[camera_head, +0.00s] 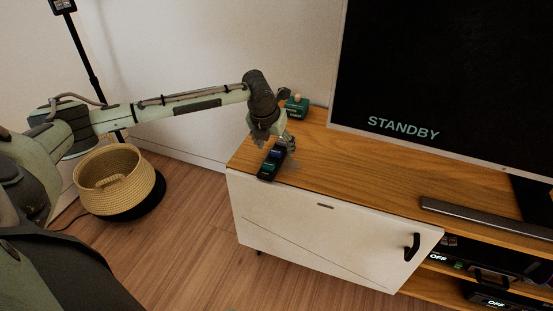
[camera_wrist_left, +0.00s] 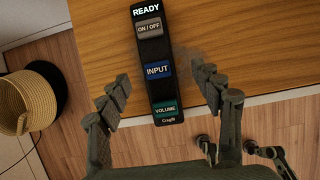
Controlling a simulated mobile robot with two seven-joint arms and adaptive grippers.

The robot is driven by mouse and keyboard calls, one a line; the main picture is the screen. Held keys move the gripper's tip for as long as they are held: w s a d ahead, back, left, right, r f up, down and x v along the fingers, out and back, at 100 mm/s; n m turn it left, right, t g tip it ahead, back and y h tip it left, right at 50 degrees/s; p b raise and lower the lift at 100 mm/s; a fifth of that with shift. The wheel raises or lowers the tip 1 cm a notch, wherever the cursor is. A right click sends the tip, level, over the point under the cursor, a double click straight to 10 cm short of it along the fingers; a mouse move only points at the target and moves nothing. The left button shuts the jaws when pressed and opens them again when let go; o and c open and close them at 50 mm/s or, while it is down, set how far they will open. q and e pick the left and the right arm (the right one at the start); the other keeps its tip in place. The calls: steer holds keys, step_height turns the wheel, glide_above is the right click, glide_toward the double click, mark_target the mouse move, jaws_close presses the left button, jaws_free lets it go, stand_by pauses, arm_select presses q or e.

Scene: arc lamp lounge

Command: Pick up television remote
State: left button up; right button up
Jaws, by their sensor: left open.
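The television remote (camera_head: 269,166) is a dark bar with grey, blue and green buttons. It lies on the left end of the wooden cabinet top (camera_head: 345,160), near the front edge. In the left wrist view the remote (camera_wrist_left: 152,52) reads READY, ON / OFF, INPUT and VOLUME, and its lower end reaches over the cabinet edge. My left gripper (camera_head: 277,148) is directly above the remote. Its open fingers (camera_wrist_left: 162,90) stand to either side of the remote, apart from it. My right gripper does not show in either view.
A television (camera_head: 450,70) reading STANDBY and a soundbar (camera_head: 485,217) stand on the cabinet. A small green device (camera_head: 296,106) sits behind my left gripper. The white cabinet door (camera_head: 310,232) has a black handle. A woven basket (camera_head: 115,178) stands on the floor at left.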

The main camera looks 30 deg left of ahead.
mark_target(276, 151)
arm_select(q)
steer(key=x, duration=0.4)
steer(key=shift+w+a+f, duration=0.15)
steer(key=shift+w+a, duration=0.05)
steer(key=shift+w, duration=0.05)
steer(key=c, duration=1.4)
